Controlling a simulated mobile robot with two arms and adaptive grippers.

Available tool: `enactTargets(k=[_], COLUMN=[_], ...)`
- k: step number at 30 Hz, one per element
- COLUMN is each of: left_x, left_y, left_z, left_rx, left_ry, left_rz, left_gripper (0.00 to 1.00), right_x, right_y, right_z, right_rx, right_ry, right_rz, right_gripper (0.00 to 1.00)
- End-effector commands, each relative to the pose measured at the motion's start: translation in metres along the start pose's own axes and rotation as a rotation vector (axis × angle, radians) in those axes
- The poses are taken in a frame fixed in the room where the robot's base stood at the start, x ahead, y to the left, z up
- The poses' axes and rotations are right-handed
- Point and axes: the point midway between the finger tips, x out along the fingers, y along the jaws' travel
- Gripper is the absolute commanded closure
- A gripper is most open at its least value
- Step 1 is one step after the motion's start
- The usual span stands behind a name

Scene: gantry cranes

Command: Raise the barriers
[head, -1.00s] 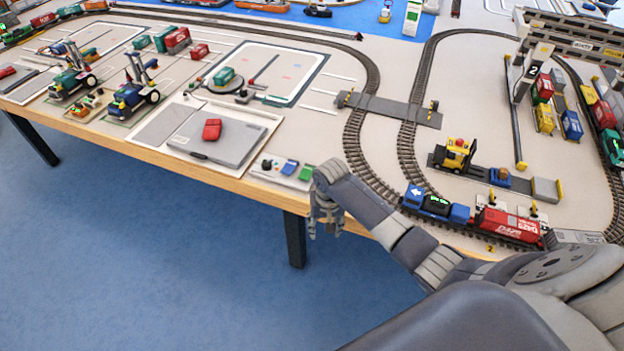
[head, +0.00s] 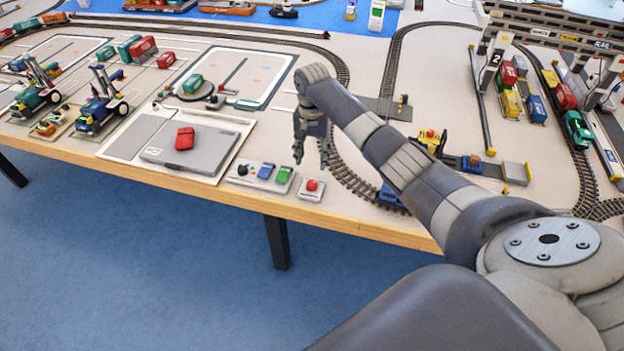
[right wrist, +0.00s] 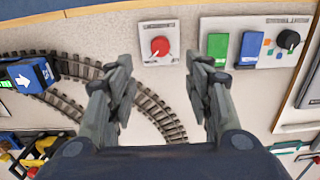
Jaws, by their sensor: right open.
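My right gripper (head: 311,158) hangs open and empty above the table's front part, fingers down. A small white panel with a red knob (head: 311,186) lies near the table edge, just in front of the fingers. In the right wrist view the red knob (right wrist: 159,46) shows beyond and between the two open fingers (right wrist: 160,78), apart from them. The grey level crossing (head: 384,109) lies across the track behind my right forearm. One small barrier post (head: 402,106) shows at its right end; the other end is hidden by my arm. My left gripper is not in view.
Left of the red knob is a panel with a black knob, a blue and a green button (head: 283,175). A grey plate with a red block (head: 184,138) lies further left. Curved track (head: 352,180) runs beside the gripper. A yellow vehicle (head: 432,138) stands right of my arm.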

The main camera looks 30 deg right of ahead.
Motion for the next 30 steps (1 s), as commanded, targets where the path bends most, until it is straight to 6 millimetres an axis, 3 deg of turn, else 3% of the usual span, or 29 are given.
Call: enactTargets(k=[5, 18, 30], left_x=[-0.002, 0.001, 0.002], left_y=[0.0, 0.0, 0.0], left_z=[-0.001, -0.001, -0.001], left_rx=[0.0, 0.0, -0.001], left_ry=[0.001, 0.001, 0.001], left_rz=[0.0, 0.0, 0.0], left_gripper=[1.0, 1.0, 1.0], right_x=[0.015, 0.092, 0.106], right_y=[0.0, -0.001, 0.0], right_z=[0.0, 0.0, 0.0], right_rx=[0.006, 0.005, 0.004], right_ry=[-0.005, -0.003, -0.001], right_rz=[0.002, 0.0, -0.001], right_gripper=[0.53, 0.53, 0.53])
